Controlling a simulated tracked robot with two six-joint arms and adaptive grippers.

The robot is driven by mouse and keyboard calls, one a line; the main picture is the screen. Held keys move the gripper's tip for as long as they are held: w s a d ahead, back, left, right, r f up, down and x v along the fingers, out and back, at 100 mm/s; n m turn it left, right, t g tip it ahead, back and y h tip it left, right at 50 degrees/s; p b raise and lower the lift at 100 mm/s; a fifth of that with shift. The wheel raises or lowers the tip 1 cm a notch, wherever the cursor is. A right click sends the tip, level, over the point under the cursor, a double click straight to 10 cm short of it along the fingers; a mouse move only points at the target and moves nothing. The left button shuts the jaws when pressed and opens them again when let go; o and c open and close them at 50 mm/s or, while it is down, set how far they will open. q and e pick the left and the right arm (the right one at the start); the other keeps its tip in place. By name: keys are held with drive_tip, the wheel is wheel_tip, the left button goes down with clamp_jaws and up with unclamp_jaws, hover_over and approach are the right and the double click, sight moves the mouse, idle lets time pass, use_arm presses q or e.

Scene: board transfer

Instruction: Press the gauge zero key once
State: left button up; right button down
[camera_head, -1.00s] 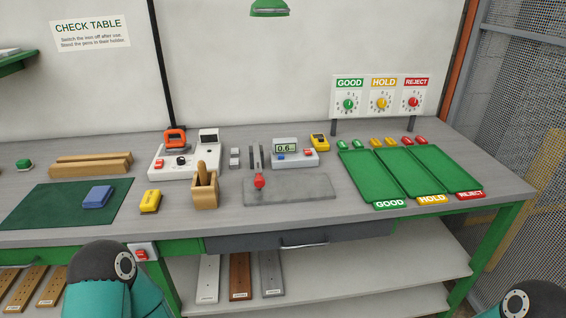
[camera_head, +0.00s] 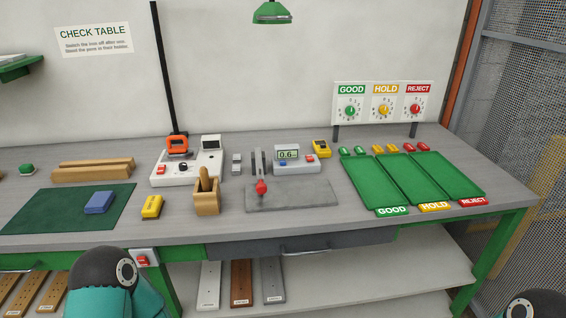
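The gauge (camera_head: 297,167) is a white box near the middle of the bench, with a small display (camera_head: 288,154) that seems to read 0.6 and perhaps more digits too small to tell. It has a blue key (camera_head: 282,163) at its left and a red key (camera_head: 309,158) at its right. Which one is the zero key I cannot read. Neither gripper shows; only parts of my arms are at the bottom left and bottom right.
A wooden pen holder (camera_head: 206,198), a yellow block (camera_head: 152,207) and a white soldering unit (camera_head: 200,170) stand left of the gauge. Green trays (camera_head: 371,188) lie to the right, below a dial board (camera_head: 384,100). A yellow meter (camera_head: 321,149) is just behind the gauge.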

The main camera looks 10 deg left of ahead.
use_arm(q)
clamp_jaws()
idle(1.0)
